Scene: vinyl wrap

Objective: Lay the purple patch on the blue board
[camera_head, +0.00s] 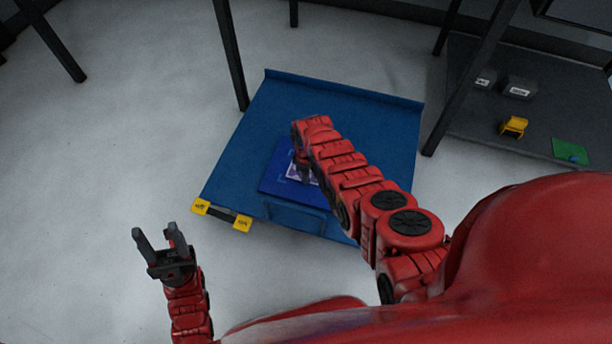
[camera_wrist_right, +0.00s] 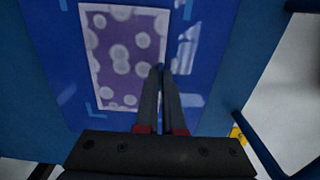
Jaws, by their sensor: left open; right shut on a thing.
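The purple patch (camera_wrist_right: 122,62), with pale round spots and a white border, is over the blue board (camera_wrist_right: 60,95) in the right wrist view. Light blue corner marks show around it; whether it lies flat or hovers slightly I cannot tell. In the head view the patch (camera_head: 293,175) is partly hidden by my right arm, over the darker blue board (camera_head: 270,180). My right gripper (camera_wrist_right: 160,70) is shut on the patch at its right edge. My left gripper (camera_head: 156,235) is open and empty, left of the table and away from the board.
The board is on a blue table (camera_head: 345,105) with a raised far edge. A dark shelf (camera_head: 480,125) at the right holds grey boxes (camera_head: 519,87), a yellow item (camera_head: 514,126) and a green sheet (camera_head: 570,150). The left floor is clear.

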